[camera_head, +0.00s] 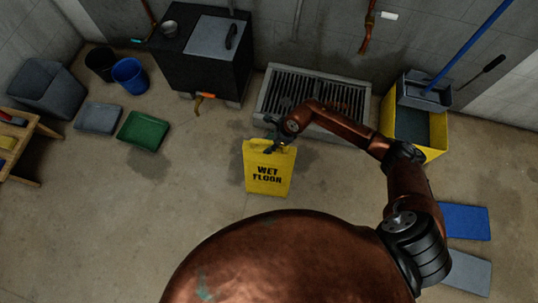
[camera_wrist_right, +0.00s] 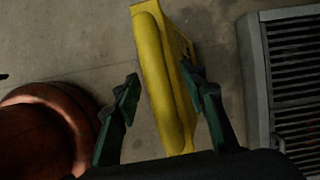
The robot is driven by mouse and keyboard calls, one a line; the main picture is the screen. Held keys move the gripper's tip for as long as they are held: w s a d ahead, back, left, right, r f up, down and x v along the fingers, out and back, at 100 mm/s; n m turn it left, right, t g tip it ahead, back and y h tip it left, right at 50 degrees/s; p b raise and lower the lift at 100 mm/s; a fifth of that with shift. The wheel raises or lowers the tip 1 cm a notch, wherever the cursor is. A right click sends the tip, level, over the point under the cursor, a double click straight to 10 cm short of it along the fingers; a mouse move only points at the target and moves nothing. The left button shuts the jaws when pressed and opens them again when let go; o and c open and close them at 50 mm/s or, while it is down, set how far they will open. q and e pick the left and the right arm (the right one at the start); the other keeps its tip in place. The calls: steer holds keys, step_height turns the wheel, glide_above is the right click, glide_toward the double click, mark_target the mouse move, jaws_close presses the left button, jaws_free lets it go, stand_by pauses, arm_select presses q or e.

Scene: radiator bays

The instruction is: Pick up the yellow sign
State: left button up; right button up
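The yellow sign (camera_head: 267,184) stands on the floor in the middle of the head view, its face lettered "WET FLOOR". In the right wrist view its rounded top edge (camera_wrist_right: 166,85) runs between the fingers. My right gripper (camera_head: 277,143) is at the sign's top edge, and its open fingers also show in the right wrist view (camera_wrist_right: 160,92). There is a clear gap between the left-hand finger and the sign. The right-hand finger is close to the sign; I cannot tell if it touches. My left gripper is not in view.
A floor grate (camera_head: 270,97) lies behind the sign. A yellow mop bucket (camera_head: 438,128) stands at the right. A dark cabinet (camera_head: 175,70), a blue bucket (camera_head: 131,76) and a green tray (camera_head: 143,131) are at the back left. The floor left of the sign is clear.

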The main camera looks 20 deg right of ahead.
steer(key=shift+c, duration=0.2)
jaws_close()
steer(key=shift+w+r, duration=0.1)
stand_by(0.6)
